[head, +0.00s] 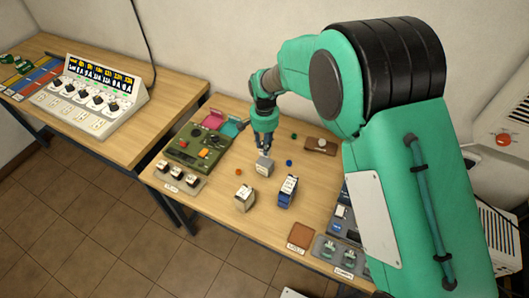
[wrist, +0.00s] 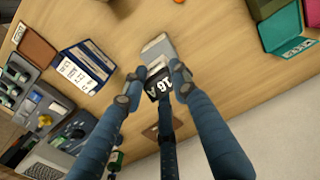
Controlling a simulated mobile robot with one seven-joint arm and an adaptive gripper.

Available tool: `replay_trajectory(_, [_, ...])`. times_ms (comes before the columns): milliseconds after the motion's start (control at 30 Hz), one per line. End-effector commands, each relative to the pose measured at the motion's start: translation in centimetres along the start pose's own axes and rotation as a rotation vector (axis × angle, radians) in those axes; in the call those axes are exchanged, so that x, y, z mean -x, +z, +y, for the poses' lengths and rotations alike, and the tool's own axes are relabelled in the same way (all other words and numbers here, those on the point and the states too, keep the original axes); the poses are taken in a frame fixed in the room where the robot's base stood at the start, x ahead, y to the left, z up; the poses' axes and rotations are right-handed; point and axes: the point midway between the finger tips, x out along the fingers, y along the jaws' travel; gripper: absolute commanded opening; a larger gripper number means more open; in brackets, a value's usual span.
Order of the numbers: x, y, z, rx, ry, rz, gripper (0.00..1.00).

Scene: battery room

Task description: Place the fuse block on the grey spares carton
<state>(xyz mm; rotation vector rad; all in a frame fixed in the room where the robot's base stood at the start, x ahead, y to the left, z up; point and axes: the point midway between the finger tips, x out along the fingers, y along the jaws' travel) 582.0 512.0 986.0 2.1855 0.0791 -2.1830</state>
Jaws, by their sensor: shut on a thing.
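In the wrist view, my gripper (wrist: 158,80) is shut on the fuse block (wrist: 163,86), a small dark block with white "16 A" lettering. The grey spares carton (wrist: 155,50) shows directly behind it, partly hidden by the block and fingers. In the head view, my gripper (head: 265,143) points down over the grey carton (head: 264,167) in the middle of the table. The block is hard to make out there. I cannot tell whether it touches the carton's top or hangs just above it.
A blue carton (head: 287,192) and a cream carton (head: 244,199) stand close in front of the grey one. A green device (head: 197,145) and pink and teal trays (head: 213,119) lie left. Orange, blue and green knobs are scattered nearby. A brown tile (head: 300,236) lies at the front.

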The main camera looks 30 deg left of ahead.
Motion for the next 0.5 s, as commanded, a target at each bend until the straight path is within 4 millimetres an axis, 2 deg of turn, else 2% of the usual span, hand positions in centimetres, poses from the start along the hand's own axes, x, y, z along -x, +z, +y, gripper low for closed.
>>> replay_trajectory(300, [-3.8, 0.1, 0.0, 0.0, 0.002, -0.002, 0.0])
replay_trajectory(500, [-4.8, 0.0, 0.0, 0.0, 0.0, 0.0, 0.0])
